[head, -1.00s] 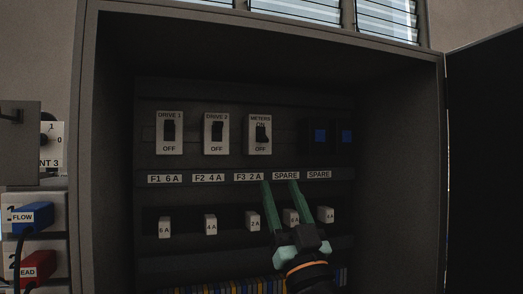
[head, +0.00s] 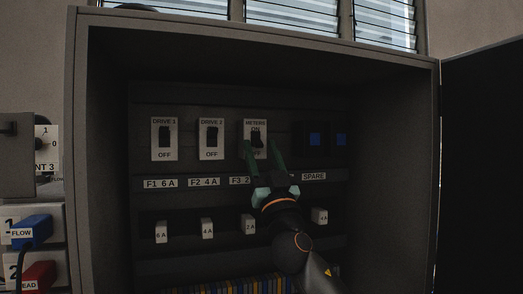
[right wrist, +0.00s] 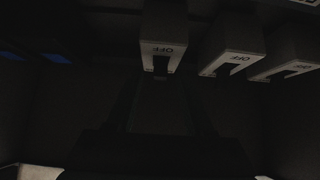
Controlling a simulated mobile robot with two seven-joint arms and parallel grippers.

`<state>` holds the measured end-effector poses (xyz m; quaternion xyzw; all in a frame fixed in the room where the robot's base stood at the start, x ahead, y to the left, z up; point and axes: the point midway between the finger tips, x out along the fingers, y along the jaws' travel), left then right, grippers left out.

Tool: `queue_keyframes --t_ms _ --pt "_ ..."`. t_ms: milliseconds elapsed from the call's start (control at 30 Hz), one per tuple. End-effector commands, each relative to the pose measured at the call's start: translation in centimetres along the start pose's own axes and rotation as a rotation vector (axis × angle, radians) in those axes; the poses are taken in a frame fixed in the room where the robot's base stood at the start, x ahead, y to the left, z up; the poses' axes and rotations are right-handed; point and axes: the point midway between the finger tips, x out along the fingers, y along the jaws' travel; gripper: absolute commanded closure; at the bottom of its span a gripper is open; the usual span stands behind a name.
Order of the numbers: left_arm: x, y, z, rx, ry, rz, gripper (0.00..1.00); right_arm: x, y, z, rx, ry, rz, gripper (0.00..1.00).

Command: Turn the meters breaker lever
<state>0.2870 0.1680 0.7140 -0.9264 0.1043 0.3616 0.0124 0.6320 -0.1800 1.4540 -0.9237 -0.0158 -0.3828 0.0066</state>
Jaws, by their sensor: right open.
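The METERS breaker (head: 246,150) is a white plate with ON above and OFF below, third in the upper row of the cabinet. Its dark lever (head: 255,138) sits below the ON mark, lower than the levers on DRIVE 1 and DRIVE 2. My right gripper (head: 263,149) is open, its green fingers spread at the breaker's lower part and right side, partly covering OFF. I cannot tell whether they touch it. In the right wrist view the METERS breaker (right wrist: 165,30) appears upside down at top centre; the fingers are too dark to make out clearly. My left gripper is not in view.
Below are several white fuses (head: 207,228). Cabinet walls enclose the space; the open door (head: 482,160) is at right.

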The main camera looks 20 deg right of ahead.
Motion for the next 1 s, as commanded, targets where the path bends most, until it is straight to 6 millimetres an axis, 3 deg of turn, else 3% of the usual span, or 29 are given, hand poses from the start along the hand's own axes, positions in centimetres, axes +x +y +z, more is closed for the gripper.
queue_keyframes --t_ms 167,600,1000 --pt "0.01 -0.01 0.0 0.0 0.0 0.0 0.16 -0.03 -0.03 0.02 0.0 0.0 0.0 0.5" --pt "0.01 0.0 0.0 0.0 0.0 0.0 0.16 -0.05 -0.03 0.03 0.0 -0.001 0.0 0.99" --pt "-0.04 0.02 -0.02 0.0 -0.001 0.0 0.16 -0.03 -0.03 0.01 0.0 -0.002 0.0 1.0"
